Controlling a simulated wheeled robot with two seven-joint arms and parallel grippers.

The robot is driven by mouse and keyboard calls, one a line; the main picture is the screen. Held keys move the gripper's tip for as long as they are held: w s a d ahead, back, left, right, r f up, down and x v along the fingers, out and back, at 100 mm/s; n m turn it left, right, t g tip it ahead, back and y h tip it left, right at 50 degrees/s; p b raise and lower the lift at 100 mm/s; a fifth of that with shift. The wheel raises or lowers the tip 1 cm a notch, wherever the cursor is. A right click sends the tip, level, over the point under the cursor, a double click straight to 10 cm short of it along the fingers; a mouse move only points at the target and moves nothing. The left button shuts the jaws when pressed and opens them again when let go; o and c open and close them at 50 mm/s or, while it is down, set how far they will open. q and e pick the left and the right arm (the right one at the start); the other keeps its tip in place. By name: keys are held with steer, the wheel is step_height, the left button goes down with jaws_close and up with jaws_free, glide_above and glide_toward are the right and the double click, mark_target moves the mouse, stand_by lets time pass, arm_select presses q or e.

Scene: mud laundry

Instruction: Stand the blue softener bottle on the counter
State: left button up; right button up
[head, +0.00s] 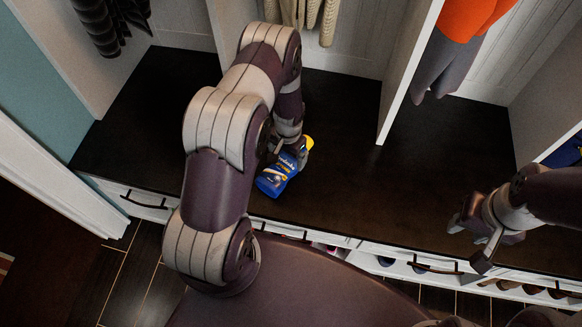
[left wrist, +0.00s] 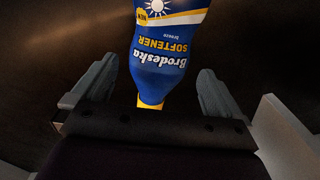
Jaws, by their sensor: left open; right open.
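The blue softener bottle (head: 275,181) with a yellow cap is at the dark counter (head: 340,205), near its front edge. In the head view it slants, cap to the upper right and base to the lower left; I cannot tell whether it lies or leans. My left gripper (head: 290,156) is at its cap end. In the left wrist view the bottle (left wrist: 165,50) is between the open fingers (left wrist: 150,92), with a gap on each side and its cap toward the palm. My right gripper (head: 470,244) is open and empty near the counter's front edge at the right.
A white upright divider (head: 408,75) splits the counter. Orange and grey clothes (head: 455,50) hang right of it, and cream knitwear (head: 305,14) hangs behind my left arm. Drawers and a shoe shelf are below the front edge. The counter around the bottle is clear.

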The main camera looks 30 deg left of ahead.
mark_target(286, 161)
arm_select(q)
step_height(286, 161, down, 6)
steer(key=shift+s+a+f+b, duration=0.1)
steer(key=shift+a+f+b, duration=0.1)
steer(key=shift+b, duration=0.15)
steer(key=shift+d+r, duration=0.1)
steer(key=shift+c, duration=0.3)
steer(key=c, duration=1.5)
steer(key=shift+r, duration=0.1)
